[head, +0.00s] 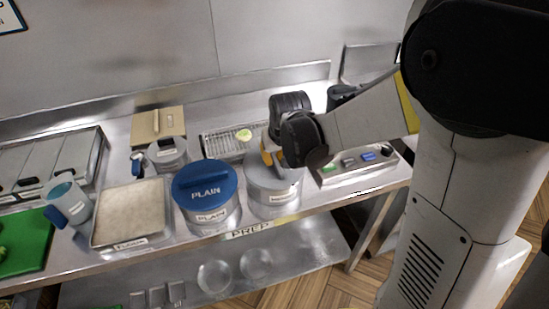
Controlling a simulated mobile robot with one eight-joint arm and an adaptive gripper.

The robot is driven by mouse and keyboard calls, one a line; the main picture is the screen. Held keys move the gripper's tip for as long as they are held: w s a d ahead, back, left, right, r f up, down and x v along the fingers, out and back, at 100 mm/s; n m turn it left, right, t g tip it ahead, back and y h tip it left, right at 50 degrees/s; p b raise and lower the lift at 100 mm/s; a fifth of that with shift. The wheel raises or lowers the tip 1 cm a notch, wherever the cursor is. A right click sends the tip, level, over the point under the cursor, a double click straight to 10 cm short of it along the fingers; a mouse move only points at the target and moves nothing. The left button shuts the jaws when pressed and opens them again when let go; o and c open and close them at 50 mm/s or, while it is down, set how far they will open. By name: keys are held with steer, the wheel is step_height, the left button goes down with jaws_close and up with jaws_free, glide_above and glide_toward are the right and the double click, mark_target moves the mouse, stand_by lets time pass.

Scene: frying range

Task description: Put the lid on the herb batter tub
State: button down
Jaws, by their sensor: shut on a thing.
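The herb batter tub (265,206) is a round metal tub with a small white label, at the front of the counter just right of the plain tub. The label is too small to read surely. A grey lid (288,183) shows at the tub's top, under my gripper (274,162). My gripper points down over the tub and is shut on the lid, with yellow-orange at its fingers. My wrist hides the grip and the lid's far side. I cannot tell whether the lid sits flush on the rim.
The plain tub (210,218) with its blue lid (205,181) stands close on the left. A flour tray (131,243), a blue jug (73,204) and a small metal pot (169,153) are further left. A wire rack (219,146) is behind; a control box (345,168) is right.

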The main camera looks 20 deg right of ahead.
steer(key=shift+f+b, duration=0.3)
steer(key=shift+f, duration=0.05)
stand_by(0.4)
steer(key=c, duration=1.5)
jaws_free()
steer(key=shift+r, duration=0.1)
steer(key=v, duration=1.1)
steer(key=shift+s+r, duration=0.15)
steer(key=shift+r, duration=0.15)
steer(key=s, duration=0.5)
steer(key=s+f+t+b, duration=0.1)
steer(key=s, duration=0.4)
steer(key=s+t+b, duration=0.1)
steer(key=s, duration=0.4)
steer(key=shift+s+f, duration=0.15)
steer(key=shift+f, duration=0.15)
